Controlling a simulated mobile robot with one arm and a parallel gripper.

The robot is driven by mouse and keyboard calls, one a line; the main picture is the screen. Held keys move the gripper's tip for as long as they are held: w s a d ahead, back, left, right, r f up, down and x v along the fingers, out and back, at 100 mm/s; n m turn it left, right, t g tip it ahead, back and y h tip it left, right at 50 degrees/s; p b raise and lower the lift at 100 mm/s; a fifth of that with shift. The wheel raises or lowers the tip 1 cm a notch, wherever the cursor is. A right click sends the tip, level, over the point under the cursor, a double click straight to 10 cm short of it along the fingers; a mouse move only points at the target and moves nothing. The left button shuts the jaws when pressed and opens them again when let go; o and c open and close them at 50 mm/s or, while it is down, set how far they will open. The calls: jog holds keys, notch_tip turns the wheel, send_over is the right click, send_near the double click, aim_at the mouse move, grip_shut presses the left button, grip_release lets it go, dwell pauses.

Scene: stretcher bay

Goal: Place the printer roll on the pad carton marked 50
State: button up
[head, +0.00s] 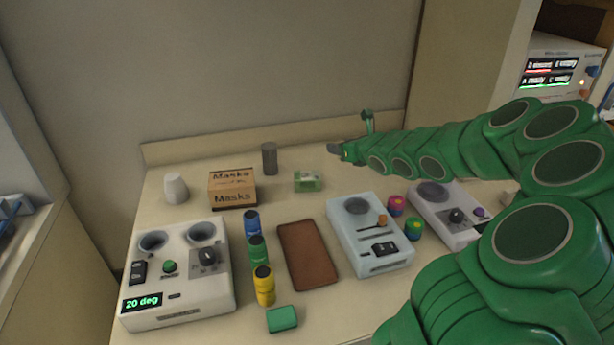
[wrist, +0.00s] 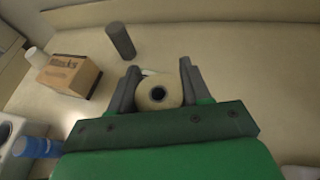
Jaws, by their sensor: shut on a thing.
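The printer roll (wrist: 158,92) is a pale cream roll with a dark core hole. My gripper (wrist: 158,82) is shut on it, with a grey finger on each side in the wrist view. In the head view my gripper (head: 336,149) is above the back of the counter, right of the dark grey cylinder; I cannot make out the roll there. A small green and white carton (head: 307,181) stands on the counter, to the left of and below my gripper in that view. I cannot read a 50 on it. It does not show in the wrist view.
A Masks box (head: 232,188), a white cup (head: 175,189) and the dark grey cylinder (head: 269,158) stand left of the carton. The counter behind the carton is clear.

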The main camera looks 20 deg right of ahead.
jog(key=shift+s+a+r+n+g+y, duration=0.95)
jog(key=shift+s+a+n+y, duration=1)
jog(key=shift+a, duration=3.15)
send_over(302, 173)
jog(key=s, duration=0.2)
jog(key=shift+y, duration=0.25)
jog(key=f, duration=0.8)
jog(key=shift+w+f, duration=1)
jog(key=shift+f, duration=1.5)
jog(key=shift+f, duration=0.1)
jog(key=o, duration=1.1)
jog(key=shift+c, duration=0.2)
